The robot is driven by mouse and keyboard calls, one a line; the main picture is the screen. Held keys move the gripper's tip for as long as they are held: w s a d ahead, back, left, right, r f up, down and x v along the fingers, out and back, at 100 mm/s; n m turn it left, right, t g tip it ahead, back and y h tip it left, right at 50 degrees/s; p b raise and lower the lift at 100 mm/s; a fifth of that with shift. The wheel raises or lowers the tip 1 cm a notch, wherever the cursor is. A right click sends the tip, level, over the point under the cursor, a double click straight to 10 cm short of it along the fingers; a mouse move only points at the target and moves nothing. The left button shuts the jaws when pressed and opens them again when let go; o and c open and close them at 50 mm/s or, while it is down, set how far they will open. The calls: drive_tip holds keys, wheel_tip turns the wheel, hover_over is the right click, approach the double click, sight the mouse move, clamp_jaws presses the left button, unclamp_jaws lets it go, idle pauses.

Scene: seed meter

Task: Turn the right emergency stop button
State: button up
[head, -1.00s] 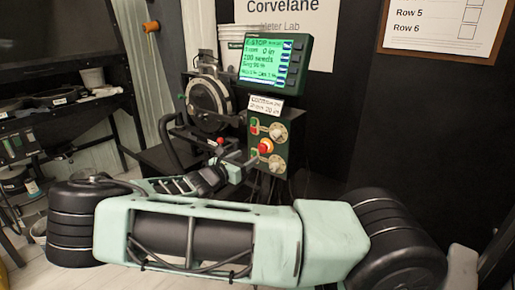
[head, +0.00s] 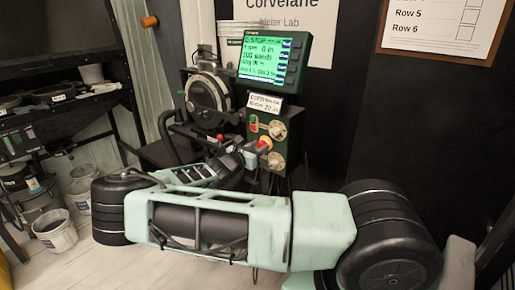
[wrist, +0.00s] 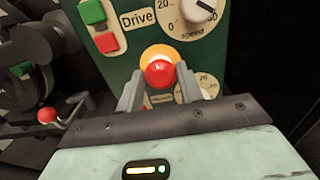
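The emergency stop button (wrist: 160,73) is a red mushroom head on a yellow-orange base, on the green front panel (wrist: 150,47) in the wrist view. It also shows in the head view (head: 264,145), partly hidden by my gripper. My gripper (wrist: 159,82) is open, with one grey finger at the left of the red head and one at the right. The fingertips are at or just short of the button's sides; I cannot tell whether they touch it. A red ball on a lever (wrist: 47,115) sits further left, apart from the gripper.
The green and red Drive switch (wrist: 98,25) and the speed dial (wrist: 197,10) lie above the button. Another dial (wrist: 206,88) is close to the right finger. A lit screen (head: 266,60) reading E-STOP tops the meter. A black disc housing (head: 208,93) stands left of the panel.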

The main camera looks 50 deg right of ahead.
drive_tip(key=shift+m, duration=0.4)
drive_tip(key=shift+s+m+b, duration=0.1)
drive_tip(key=shift+m+b, duration=1)
drive_tip(key=shift+m, duration=1.6)
drive_tip(key=o, duration=1)
drive_tip(key=shift+c, duration=0.2)
drive_tip(key=s+a+b, duration=0.1)
drive_tip(key=a+b, duration=0.2)
drive_tip(key=a, duration=1.4)
drive_tip(key=shift+s+a, duration=0.15)
drive_tip(key=shift+s, duration=0.05)
